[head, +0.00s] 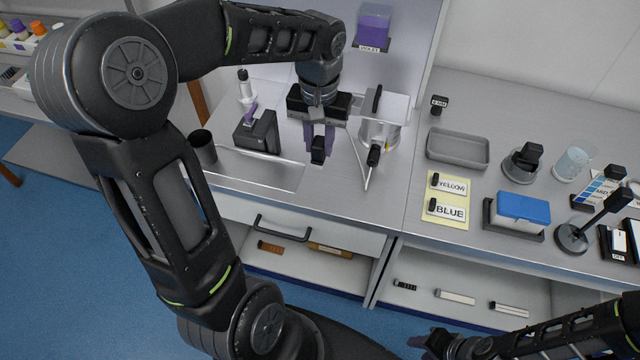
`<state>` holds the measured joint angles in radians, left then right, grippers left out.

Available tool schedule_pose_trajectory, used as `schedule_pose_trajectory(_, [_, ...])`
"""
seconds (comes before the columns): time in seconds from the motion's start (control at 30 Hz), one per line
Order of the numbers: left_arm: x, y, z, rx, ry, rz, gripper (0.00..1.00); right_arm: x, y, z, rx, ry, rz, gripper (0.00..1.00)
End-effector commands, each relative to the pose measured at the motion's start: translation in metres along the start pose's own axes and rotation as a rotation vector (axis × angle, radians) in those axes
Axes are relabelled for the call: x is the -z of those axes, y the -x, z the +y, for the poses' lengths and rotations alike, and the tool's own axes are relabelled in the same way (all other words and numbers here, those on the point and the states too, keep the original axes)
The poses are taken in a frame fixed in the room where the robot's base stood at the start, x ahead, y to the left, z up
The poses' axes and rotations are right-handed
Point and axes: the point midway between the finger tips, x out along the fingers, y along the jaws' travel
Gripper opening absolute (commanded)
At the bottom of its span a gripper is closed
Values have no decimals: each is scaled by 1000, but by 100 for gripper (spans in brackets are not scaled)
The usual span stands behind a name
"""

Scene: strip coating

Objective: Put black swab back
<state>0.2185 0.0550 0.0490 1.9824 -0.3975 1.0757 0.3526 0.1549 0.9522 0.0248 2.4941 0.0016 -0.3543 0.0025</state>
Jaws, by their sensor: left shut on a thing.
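My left gripper (319,140) points down over the steel worktop, left of the middle of the head view. Its purple-grey fingers are shut on a small black piece (318,153), which appears to be the black swab. The rest of that piece is hidden by the fingers, and I cannot tell whether it touches the worktop. My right gripper (424,340) is low at the bottom edge, in front of the lower shelf. Its fingers are too dark and small to show whether they are open or shut.
A black holder with a purple piece (262,135) and a dark cup (202,148) stand left of the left gripper. A grey-white device (382,132) with black handles is close on its right. A grey tray (458,149) and a blue-topped box (522,208) are further right.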

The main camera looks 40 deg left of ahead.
Motion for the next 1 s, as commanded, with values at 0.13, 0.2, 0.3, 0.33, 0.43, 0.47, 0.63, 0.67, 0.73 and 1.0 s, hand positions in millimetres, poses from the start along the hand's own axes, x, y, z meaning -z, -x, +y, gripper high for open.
schedule_pose_trajectory(0.13, [-2,-20,-1,1,0,-6,0,0,2,-1,-1,-1,-1,36])
schedule_pose_trajectory(0.2, [-2,-33,0,1,-1,-8,0,0,4,-1,-1,-1,-1,36])
schedule_pose_trajectory(0.3, [-2,-50,0,1,-1,-6,0,-1,5,-1,-2,-2,-2,36])
schedule_pose_trajectory(0.33, [-1,-54,0,1,0,-5,0,-1,6,-2,-2,-2,-2,36])
schedule_pose_trajectory(0.43, [-1,-60,0,0,0,-3,0,-1,6,-2,-2,-2,-2,36])
schedule_pose_trajectory(0.47, [0,-61,0,0,0,-2,0,-1,6,-1,-2,-2,-2,36])
schedule_pose_trajectory(0.63, [0,-60,0,0,0,-1,0,-1,5,-1,-2,-2,-2,36])
schedule_pose_trajectory(0.67, [0,-61,0,0,0,-1,0,-1,5,-1,-2,-2,-2,36])
schedule_pose_trajectory(0.73, [0,-63,0,0,-1,-2,0,-1,6,-1,-2,-2,-2,36])
schedule_pose_trajectory(1.0, [-1,-95,0,1,-1,-4,0,-1,9,-2,-3,-3,-3,36])
